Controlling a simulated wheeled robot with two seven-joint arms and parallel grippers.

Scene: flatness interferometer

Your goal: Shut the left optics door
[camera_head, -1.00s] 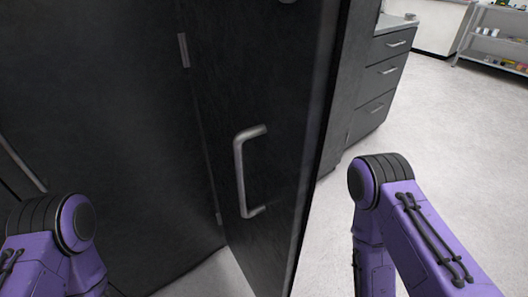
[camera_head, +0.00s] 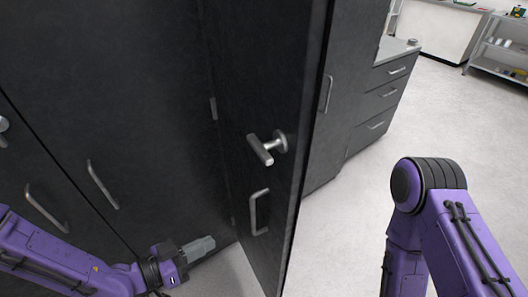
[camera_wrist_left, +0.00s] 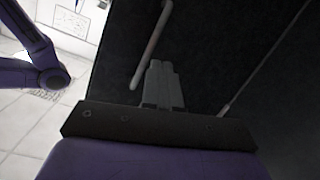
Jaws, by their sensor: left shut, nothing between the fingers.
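A black door (camera_head: 228,90) stands open in the head view, its free edge toward the right and its hinge side at the left. It carries a grey T-shaped lever (camera_head: 262,150) and, below that, a grey bar handle (camera_head: 259,212). My left gripper (camera_head: 212,241) is shut and empty, low on the left side of the open door. In the left wrist view its closed fingers (camera_wrist_left: 161,64) point at a dark panel beside a grey bar (camera_wrist_left: 152,45); I cannot tell whether they touch. My right gripper is out of view.
Dark cabinet fronts with bar handles (camera_head: 102,184) fill the left. A grey drawer unit (camera_head: 385,97) stands behind the door to the right. A shelf rack (camera_head: 500,55) is at the far right. Pale floor (camera_head: 350,220) lies open right of the door.

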